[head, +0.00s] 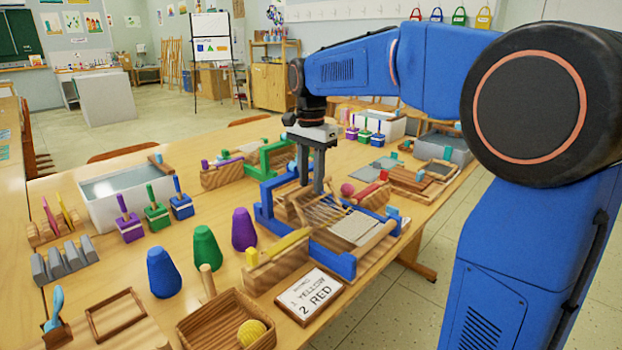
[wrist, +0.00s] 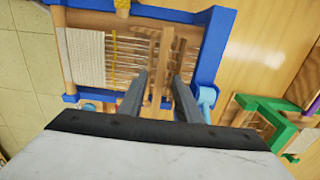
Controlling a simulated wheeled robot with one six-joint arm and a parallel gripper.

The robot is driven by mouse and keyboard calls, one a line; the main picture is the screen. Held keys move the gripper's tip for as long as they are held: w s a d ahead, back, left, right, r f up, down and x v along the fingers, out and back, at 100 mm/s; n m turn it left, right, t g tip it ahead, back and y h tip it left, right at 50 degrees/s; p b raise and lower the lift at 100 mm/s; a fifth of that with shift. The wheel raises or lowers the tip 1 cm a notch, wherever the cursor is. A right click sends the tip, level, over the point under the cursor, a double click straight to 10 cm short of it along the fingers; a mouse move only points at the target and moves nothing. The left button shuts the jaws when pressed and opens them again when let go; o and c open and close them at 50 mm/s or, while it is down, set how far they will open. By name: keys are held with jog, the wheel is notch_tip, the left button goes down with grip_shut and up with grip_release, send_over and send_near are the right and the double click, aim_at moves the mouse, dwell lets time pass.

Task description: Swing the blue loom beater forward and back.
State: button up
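The blue loom (head: 341,265) stands on the table under my gripper. It has a blue frame, pale warp threads and woven cloth (head: 355,229) at its front end. It also shows in the wrist view (wrist: 207,55). Its beater (wrist: 156,62) appears as upright wooden bars across the threads, near the end away from the cloth. My gripper (head: 311,188) points down over the loom. In the wrist view its two fingers (wrist: 160,76) stand apart, one on each side of a wooden bar, with gaps visible. Whether either finger touches the bar is unclear.
A green loom (head: 268,158) stands close behind the blue one. Purple (head: 243,229), green (head: 207,247) and blue (head: 163,272) cones stand left.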

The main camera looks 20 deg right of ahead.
grip_shut()
jog(key=shift+s, duration=0.1)
